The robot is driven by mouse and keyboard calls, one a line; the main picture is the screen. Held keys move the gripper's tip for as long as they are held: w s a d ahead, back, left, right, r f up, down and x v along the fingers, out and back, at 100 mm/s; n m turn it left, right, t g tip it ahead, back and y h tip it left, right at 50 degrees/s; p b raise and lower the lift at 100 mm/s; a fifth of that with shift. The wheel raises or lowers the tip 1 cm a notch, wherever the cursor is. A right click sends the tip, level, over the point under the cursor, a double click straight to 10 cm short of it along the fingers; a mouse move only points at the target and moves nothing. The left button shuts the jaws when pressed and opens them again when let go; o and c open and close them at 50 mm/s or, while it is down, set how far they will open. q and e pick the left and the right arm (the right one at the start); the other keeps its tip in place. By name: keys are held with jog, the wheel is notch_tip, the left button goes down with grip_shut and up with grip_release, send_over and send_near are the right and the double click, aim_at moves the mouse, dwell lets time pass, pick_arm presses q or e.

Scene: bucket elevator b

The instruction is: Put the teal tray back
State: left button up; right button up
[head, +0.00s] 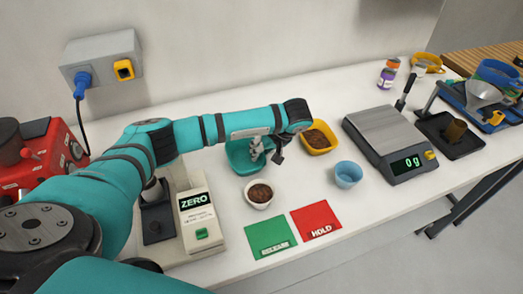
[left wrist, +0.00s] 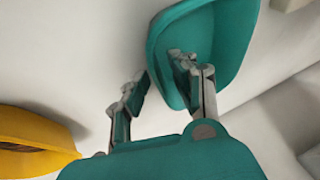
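The teal tray (head: 240,158) is a small open bowl-like tray on the white bench, left of the yellow tray. It looks empty where I can see inside, and my gripper hides part of it. My left gripper (head: 262,150) is at its near right side. In the left wrist view my left gripper (left wrist: 158,78) straddles the rim of the teal tray (left wrist: 225,40), one finger inside and the other outside. I cannot tell whether the fingers press on the wall. My right gripper is not in view.
The yellow tray (head: 318,138) with brown grounds is close at right; a white bowl (head: 259,194) stands in front. A blue cup (head: 348,174), scale (head: 390,140), green card (head: 270,237) and red card (head: 316,220) are nearby. A ZERO device (head: 199,217) is at left.

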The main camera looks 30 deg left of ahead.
pick_arm(q)
jog(key=shift+r, duration=0.1)
jog(key=shift+r, duration=0.2)
jog(key=shift+d+r, duration=0.2)
jog(key=shift+r, duration=0.1)
jog(key=b+v, duration=0.1)
jog(key=v, duration=1)
jog(key=shift+b, duration=0.3)
